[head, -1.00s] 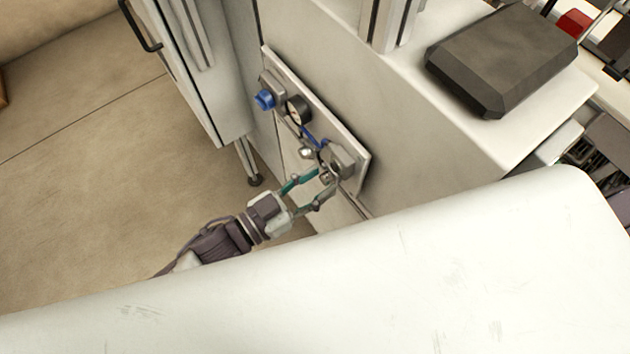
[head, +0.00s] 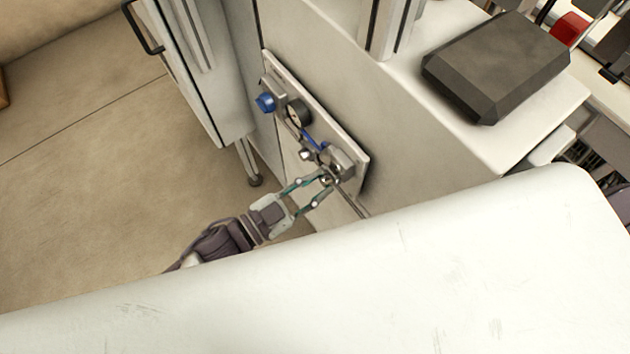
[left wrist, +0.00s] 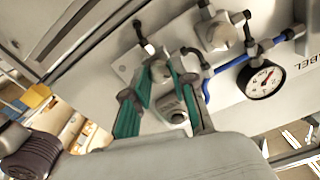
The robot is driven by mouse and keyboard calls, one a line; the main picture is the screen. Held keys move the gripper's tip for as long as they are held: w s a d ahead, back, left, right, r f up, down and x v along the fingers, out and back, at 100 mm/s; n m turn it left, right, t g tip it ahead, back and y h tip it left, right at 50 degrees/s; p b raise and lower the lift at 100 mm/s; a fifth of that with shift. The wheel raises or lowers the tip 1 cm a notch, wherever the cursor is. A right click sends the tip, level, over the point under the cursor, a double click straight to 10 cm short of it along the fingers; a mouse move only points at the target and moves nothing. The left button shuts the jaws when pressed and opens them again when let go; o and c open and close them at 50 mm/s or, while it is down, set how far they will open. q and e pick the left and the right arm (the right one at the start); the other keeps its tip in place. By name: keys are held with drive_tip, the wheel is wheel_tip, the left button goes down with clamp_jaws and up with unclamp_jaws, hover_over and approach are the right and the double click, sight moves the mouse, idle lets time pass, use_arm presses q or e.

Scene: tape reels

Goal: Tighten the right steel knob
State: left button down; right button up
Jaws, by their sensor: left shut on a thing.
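A panel (head: 352,152) on the side of the white cabinet carries two steel knobs. The right steel knob (head: 330,179) sits low at the panel's right end; the other steel knob (head: 306,155) is up and to its left. My left gripper (head: 324,184) reaches in from the lower left and is shut on the right steel knob, its teal fingers on either side. In the left wrist view, the gripper (left wrist: 168,68) shows at the panel, with steel parts between and behind the fingers. The fingers partly hide the knob. My right gripper is not in view.
A large white surface (head: 400,270) fills the foreground, close to my arm. A dark box (head: 497,65) lies on the cabinet top.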

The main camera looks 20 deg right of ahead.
use_arm(q)
drive_tip(key=m, duration=0.3)
drive_tip(key=shift+m+p, duration=0.3)
drive_tip(key=shift+p, duration=0.05)
drive_tip(key=shift+m, duration=1.7)
drive_tip(key=c, duration=0.9)
unclamp_jaws()
drive_tip(key=shift+c, duration=0.2)
drive_tip(key=shift+a, duration=0.1)
drive_tip(key=shift+s+a, duration=0.15)
drive_tip(key=shift+a, duration=0.2)
drive_tip(key=v, duration=1.1)
